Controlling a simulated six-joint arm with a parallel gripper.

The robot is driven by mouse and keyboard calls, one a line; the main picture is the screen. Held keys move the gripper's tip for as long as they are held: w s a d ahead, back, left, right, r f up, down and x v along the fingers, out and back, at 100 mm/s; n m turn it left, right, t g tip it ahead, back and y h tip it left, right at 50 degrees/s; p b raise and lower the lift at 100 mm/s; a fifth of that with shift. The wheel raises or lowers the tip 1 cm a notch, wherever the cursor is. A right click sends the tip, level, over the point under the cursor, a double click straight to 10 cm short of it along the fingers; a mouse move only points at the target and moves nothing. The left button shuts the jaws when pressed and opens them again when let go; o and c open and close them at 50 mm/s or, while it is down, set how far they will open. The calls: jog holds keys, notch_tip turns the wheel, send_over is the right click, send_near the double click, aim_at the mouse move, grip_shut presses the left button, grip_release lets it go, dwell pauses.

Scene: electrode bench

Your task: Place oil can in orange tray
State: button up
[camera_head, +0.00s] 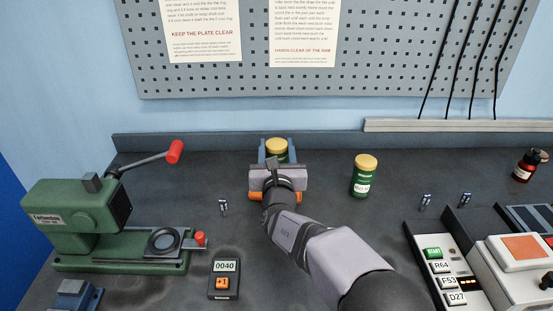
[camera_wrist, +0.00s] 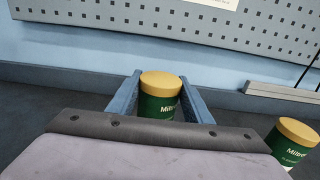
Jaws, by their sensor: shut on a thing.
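My gripper (camera_head: 277,152) is at the back middle of the bench, its blue fingers shut on a green jar with a yellow lid (camera_head: 277,145). In the wrist view the jar (camera_wrist: 159,98) stands upright between the fingers; its base is hidden, so I cannot tell whether it touches the bench. A small red bottle with a black top (camera_head: 524,167) stands at the far right, away from my gripper; it may be the oil can. I cannot make out a clear orange tray. A flat orange panel (camera_head: 526,247) sits on a white device at right.
A second green jar (camera_head: 365,177) stands right of my gripper, also in the wrist view (camera_wrist: 291,143). A green lever press (camera_head: 75,222) stands left, a counter (camera_head: 224,280) in front. A pegboard (camera_head: 330,75) hangs behind.

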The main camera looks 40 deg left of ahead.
jog(key=shift+f+p, duration=0.35)
jog(key=shift+f, duration=1.4)
jog(key=shift+f, duration=0.15)
jog(key=o, duration=1.5)
jog(key=shift+f, duration=0.1)
jog(key=shift+s+d, duration=0.1)
jog(key=shift+s, duration=0.05)
jog(key=b+v, duration=0.3)
jog(key=v, duration=0.8)
jog(key=shift+s+d, duration=0.25)
jog(key=shift+d, duration=0.05)
